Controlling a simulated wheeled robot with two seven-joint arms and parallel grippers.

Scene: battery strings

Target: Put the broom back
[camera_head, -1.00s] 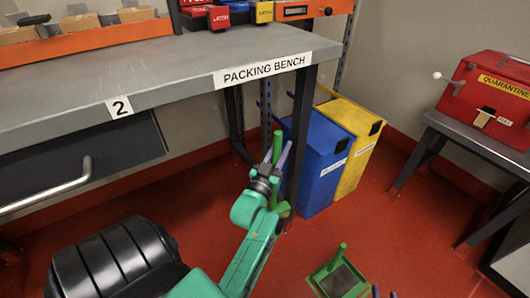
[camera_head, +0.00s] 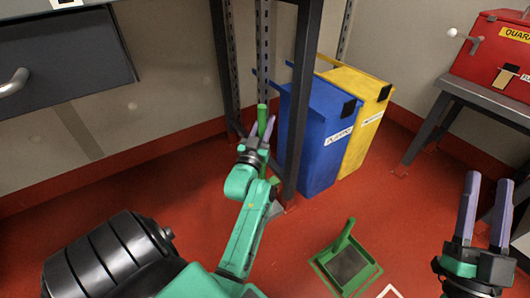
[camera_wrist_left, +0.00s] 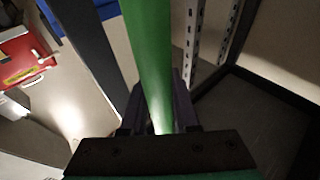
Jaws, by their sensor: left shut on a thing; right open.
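The broom's green handle (camera_head: 262,118) stands close to upright beside the leg of the packing bench. My left gripper (camera_head: 266,132) is shut on this handle, which also runs between the fingers in the left wrist view (camera_wrist_left: 150,60). The broom's lower end is mostly hidden behind my left arm. A green dustpan (camera_head: 345,262) with an upright handle lies on the red floor to the right of my left arm. My right gripper (camera_head: 484,208) is open and empty at the right, well away from the broom.
A blue bin (camera_head: 320,140) and a yellow bin (camera_head: 365,130) stand just right of the dark bench leg (camera_head: 299,100). A red quarantine box (camera_head: 495,55) rests on a grey stand at the right.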

